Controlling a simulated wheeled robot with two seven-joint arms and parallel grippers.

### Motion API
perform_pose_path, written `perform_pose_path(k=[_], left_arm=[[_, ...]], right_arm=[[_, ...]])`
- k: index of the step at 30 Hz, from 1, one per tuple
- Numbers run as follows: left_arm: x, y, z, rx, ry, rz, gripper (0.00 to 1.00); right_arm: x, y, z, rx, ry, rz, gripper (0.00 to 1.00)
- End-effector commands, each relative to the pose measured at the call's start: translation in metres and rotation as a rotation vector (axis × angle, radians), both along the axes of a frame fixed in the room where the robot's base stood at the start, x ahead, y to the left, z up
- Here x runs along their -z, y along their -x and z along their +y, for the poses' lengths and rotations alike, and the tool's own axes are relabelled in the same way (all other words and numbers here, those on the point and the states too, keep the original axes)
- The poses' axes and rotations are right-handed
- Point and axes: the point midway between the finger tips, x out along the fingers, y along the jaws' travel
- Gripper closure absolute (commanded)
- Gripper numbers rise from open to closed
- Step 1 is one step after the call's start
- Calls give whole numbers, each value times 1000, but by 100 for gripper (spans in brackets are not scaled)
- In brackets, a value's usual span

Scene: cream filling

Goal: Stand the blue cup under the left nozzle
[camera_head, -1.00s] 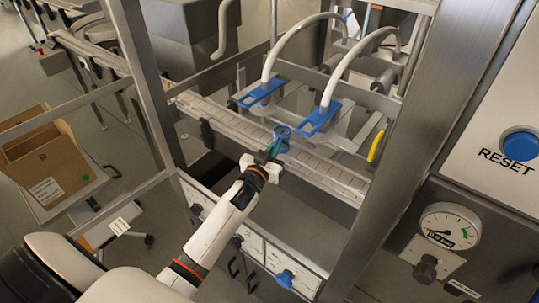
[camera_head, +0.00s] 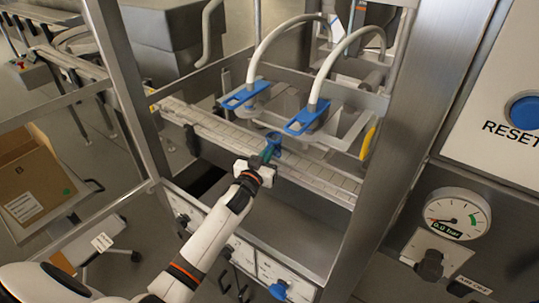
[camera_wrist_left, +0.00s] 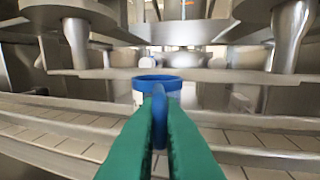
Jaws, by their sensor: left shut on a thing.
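The blue cup (camera_head: 273,141) is at the end of my left gripper (camera_head: 268,152), over the conveyor belt. The left wrist view shows the green fingers (camera_wrist_left: 160,130) shut on the handle of the cup (camera_wrist_left: 158,82), whose rim faces up. The left nozzle's blue bracket (camera_head: 245,95) is up and to the left of the cup in the head view. The right nozzle's blue bracket (camera_head: 307,117) is nearer the cup. In the left wrist view a metal nozzle (camera_wrist_left: 77,42) hangs on the left and another (camera_wrist_left: 291,36) on the right. The cup appears between them. My right gripper is not seen.
The slatted conveyor (camera_head: 325,175) runs under the nozzles inside a metal frame. A thick frame post (camera_head: 385,150) stands at the right and a thinner one (camera_head: 120,85) at the left. A pressure gauge (camera_head: 457,214) and a blue reset button (camera_head: 525,112) are at far right.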

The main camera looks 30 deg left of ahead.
Motion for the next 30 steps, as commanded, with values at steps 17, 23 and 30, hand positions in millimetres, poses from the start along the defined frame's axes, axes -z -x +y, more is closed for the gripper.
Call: perform_pose_path(k=[17,23,30], left_arm=[[-1,-7,47,0,-2,-1,100],[-2,-9,63,0,-2,-2,100],[-1,-11,79,0,-1,-1,100]], right_arm=[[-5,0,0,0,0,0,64],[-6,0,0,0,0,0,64],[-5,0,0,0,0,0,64]])
